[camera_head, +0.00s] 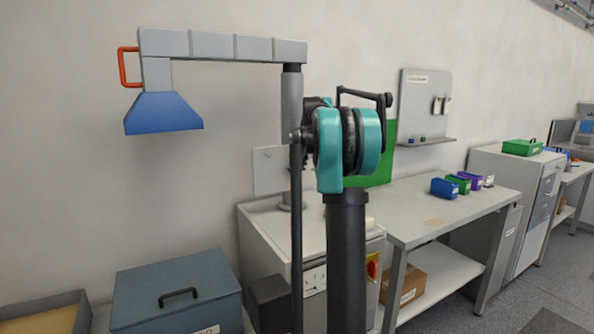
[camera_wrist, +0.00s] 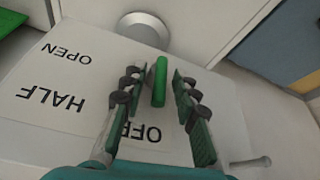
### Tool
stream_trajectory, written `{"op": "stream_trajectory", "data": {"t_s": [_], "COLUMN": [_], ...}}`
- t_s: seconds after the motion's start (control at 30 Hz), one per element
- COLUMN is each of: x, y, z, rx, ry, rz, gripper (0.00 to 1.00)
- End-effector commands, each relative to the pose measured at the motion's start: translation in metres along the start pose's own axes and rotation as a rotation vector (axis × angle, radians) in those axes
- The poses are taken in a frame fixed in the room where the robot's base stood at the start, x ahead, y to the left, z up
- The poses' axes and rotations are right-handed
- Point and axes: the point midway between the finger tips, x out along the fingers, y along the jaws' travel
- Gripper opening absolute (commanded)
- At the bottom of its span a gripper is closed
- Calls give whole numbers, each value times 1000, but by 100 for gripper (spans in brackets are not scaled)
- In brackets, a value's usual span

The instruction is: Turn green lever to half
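The green lever (camera_wrist: 160,84) shows in the wrist view as a short upright bar on a white plate (camera_wrist: 75,75). The plate carries upside-down labels reading OPEN (camera_wrist: 66,53), HALF (camera_wrist: 51,97) and OFF (camera_wrist: 141,133). The lever lies just above the OFF label, which my fingers partly cover. My gripper (camera_wrist: 156,77) is open, with one finger on each side of the lever. Small gaps show between the lever and both fingers. In the head view the lever and gripper cannot be made out.
In the head view a blue hood (camera_head: 163,113) with a red handle (camera_head: 126,67) hangs from a grey duct (camera_head: 215,46). A white cabinet (camera_head: 262,225) and a grey workbench (camera_head: 420,215) stand behind my arm. In the wrist view a round grey pipe (camera_wrist: 143,29) is beyond the lever.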

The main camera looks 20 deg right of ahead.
Motion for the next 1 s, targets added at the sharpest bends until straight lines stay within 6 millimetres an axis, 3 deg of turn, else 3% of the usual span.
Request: {"op": "stream_trajectory", "data": {"t_s": [0.03,0.2,0.57,1.0], "x": [0,0,0,0], "y": [0,0,1,10], "z": [0,0,0,2], "rx": [0,0,17,134], "ry": [0,0,8,69], "rz": [0,-1,-40,-325], "gripper": [20,0,0,0]}}
